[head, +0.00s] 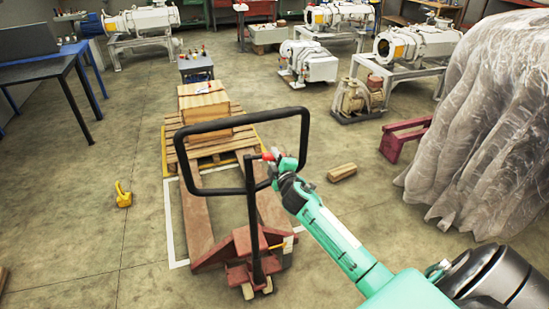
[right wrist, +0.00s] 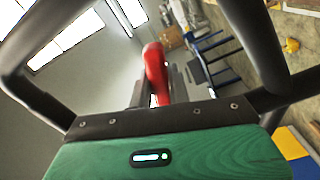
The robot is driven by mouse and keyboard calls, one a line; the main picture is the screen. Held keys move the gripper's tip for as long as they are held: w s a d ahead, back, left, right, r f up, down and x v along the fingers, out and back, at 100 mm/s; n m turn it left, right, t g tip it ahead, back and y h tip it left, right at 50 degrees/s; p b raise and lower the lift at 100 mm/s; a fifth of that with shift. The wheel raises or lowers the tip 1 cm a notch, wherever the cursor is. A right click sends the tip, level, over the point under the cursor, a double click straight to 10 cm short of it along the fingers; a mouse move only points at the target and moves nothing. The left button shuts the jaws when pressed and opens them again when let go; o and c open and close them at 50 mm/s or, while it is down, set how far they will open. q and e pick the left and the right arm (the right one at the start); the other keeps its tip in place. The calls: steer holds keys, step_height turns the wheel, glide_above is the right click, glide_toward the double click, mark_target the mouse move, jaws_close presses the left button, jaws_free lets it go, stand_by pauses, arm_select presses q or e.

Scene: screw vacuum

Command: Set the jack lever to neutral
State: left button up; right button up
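The pallet jack (head: 256,241) stands in the middle of the head view, with a black loop handle (head: 190,126) on an upright shaft. The red jack lever (head: 268,156) shows at the right part of the loop. My right gripper (head: 277,163) is at this lever, inside or against the loop's right side. In the right wrist view the red lever (right wrist: 156,72) rises between the two close-set fingers (right wrist: 160,92), which look shut on it. The lever's lower end is hidden by the gripper. My left gripper is not in view.
The loop's black tubes (right wrist: 258,45) pass close on both sides of my right gripper. A wooden pallet with a box (head: 204,104) stands beyond the jack.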

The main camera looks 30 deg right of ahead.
jaws_close()
steer(key=shift+r+n+p, duration=0.95)
steer(key=shift+n, duration=0.05)
steer(key=shift+r+n+p, duration=0.4)
steer(key=shift+n, duration=0.5)
steer(key=o, duration=0.8)
jaws_free()
steer(key=shift+c, duration=0.2)
